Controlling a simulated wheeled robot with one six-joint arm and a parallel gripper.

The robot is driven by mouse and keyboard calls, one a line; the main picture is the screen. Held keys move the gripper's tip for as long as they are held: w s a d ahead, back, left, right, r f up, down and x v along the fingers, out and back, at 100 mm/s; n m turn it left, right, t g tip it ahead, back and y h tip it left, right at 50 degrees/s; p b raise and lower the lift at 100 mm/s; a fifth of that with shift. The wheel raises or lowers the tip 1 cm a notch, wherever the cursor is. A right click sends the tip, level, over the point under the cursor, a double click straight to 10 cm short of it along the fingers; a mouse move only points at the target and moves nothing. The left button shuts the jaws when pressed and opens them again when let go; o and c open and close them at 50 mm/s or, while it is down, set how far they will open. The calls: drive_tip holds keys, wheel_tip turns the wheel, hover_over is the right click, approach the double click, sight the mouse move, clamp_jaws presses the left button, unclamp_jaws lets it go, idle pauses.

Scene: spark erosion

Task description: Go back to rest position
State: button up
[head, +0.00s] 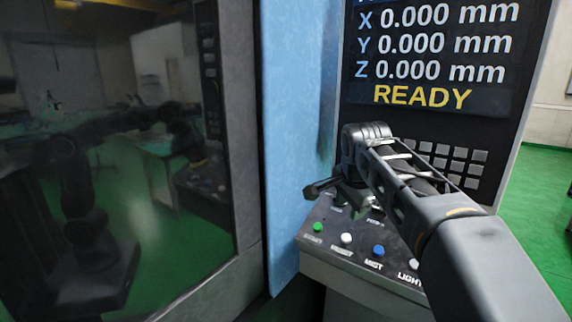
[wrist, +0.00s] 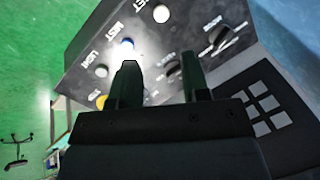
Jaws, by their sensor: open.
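My gripper (head: 338,197) is above the sloped control panel (head: 312,253) in the head view, with my arm reaching in from the lower right. In the wrist view my gripper (wrist: 160,82) has its two dark fingers apart with nothing between them. Beyond the fingers the panel (wrist: 185,22) shows its buttons and knobs. I cannot tell from these views whether a fingertip touches the panel.
The panel has a green button (head: 318,227), a white button (head: 347,238) and a blue MIST button (head: 378,250). Above are a keypad (head: 461,168) and a screen (head: 430,55) reading READY. A dark glass door (head: 130,230) is at left; green floor (head: 543,175) shows at right.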

drive_tip(key=s+d+f+n, duration=0.1)
drive_tip(key=s+f+n, duration=1.1)
drive_tip(key=s+f, duration=0.7)
drive_tip(key=shift+d+f+n+g+y, duration=0.3)
drive_tip(key=shift+d+f+g, duration=0.1)
drive_tip(key=shift+f, duration=0.05)
drive_tip(key=shift+s, duration=0.1)
idle(0.4)
drive_tip(key=shift+a, duration=0.1)
